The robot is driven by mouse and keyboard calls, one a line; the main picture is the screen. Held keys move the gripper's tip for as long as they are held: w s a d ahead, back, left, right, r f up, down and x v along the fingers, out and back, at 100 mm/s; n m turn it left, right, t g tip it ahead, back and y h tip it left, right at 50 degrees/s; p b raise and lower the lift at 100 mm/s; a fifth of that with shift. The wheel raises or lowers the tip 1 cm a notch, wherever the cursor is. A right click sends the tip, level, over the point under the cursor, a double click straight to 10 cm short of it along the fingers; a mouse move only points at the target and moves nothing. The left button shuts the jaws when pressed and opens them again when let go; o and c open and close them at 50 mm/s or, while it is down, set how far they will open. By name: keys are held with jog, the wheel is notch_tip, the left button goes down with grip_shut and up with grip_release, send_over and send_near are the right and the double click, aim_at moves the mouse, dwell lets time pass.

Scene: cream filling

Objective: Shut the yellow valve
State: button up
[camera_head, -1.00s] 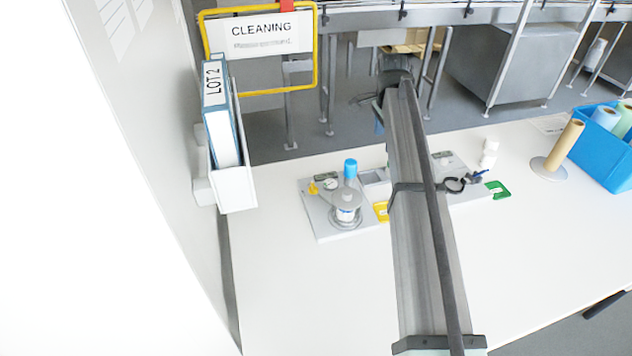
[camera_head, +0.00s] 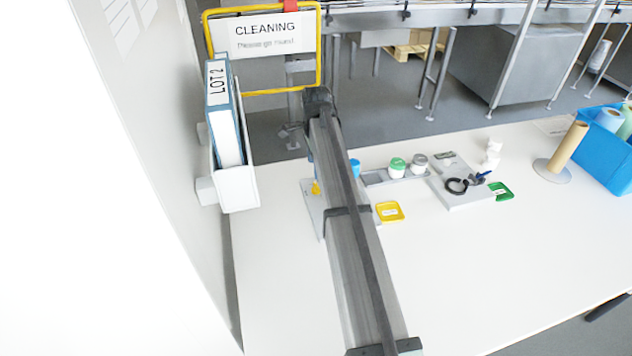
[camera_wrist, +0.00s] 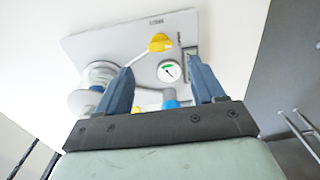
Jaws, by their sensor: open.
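The yellow valve (camera_wrist: 159,43) sits on a light grey panel, beyond my fingertips in the wrist view; in the head view only a small part of the yellow valve (camera_head: 315,188) shows at the left edge of my arm. My gripper (camera_wrist: 163,84) is open and empty, its two blue fingers apart. A round gauge (camera_wrist: 170,71) lies on the panel near the valve, between the fingers as seen. The panel (camera_wrist: 105,40) also carries a clear round vessel (camera_wrist: 98,72) at left. In the head view my arm hides most of this panel.
A yellow tray (camera_head: 389,212), a rack with small jars (camera_head: 397,166) and a second panel (camera_head: 466,196) with a black ring stand right of my arm. A white binder holder (camera_head: 234,187) stands at left. The table's front right is clear.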

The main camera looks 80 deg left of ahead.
aim_at(316, 185)
notch_tip(316, 185, down, 8)
jog(key=shift+r, duration=0.15)
dwell(0.4)
jog(key=c, duration=1.1)
